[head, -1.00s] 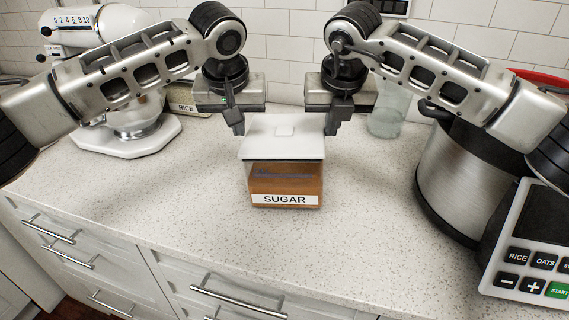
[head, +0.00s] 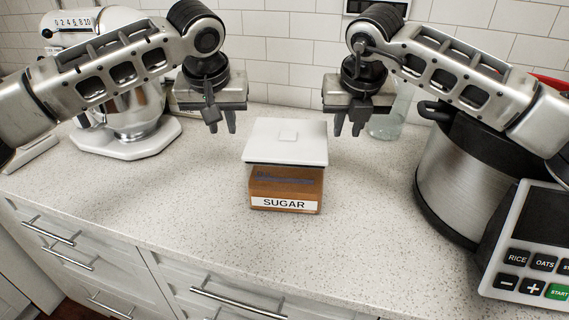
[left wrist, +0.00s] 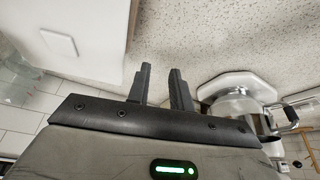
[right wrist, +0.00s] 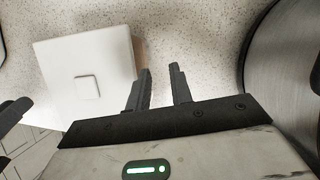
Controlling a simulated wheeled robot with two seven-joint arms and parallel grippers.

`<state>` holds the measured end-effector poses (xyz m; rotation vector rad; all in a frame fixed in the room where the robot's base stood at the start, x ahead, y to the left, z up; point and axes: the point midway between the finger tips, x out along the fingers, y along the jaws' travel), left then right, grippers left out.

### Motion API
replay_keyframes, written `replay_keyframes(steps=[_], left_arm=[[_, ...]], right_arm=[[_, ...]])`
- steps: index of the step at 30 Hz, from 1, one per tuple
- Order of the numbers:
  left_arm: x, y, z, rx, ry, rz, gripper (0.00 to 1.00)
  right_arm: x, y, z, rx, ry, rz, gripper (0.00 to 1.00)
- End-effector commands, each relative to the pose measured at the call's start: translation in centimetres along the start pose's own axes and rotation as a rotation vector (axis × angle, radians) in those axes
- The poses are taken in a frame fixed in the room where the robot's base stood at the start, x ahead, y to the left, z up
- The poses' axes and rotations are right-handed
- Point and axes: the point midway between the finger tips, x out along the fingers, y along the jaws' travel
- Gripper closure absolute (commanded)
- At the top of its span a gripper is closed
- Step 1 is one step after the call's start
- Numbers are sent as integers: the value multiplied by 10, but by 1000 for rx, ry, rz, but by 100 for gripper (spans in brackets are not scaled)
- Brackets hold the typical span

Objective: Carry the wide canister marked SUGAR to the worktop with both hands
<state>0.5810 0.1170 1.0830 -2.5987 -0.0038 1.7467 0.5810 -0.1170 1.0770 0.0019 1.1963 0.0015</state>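The SUGAR canister (head: 286,190) stands upright on the worktop (head: 200,200), label facing me, with a white square lid and brown contents. Its lid also shows in the left wrist view (left wrist: 95,25) and the right wrist view (right wrist: 75,95). My left gripper (head: 222,127) is up and to the left of the canister, apart from it. My right gripper (head: 348,130) is up and to the right, also apart. Each gripper has a gap between its fingers, with nothing in it, as the left wrist view (left wrist: 160,85) and right wrist view (right wrist: 160,85) show.
A white stand mixer (head: 125,120) stands at the left. A large steel cooker (head: 465,170) with a button panel stands at the right. A glass jar (head: 388,122) is behind my right gripper. The worktop in front of and left of the canister is clear.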

Motion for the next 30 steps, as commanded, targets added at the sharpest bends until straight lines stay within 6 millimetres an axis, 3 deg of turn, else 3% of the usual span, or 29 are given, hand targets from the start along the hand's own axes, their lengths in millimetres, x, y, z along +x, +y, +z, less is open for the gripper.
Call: replay_keyframes(steps=[16, 23, 30], left_arm=[[-101, 0, 0, 1, 4, 2, 78], [-116, 0, 0, 1, 2, 2, 78], [-117, 0, 0, 1, 2, 2, 78]], right_arm=[[0, 0, 0, 1, 0, -1, 78], [-4, 0, 0, 0, -1, 0, 78], [-46, 0, 1, 0, -5, 2, 78]])
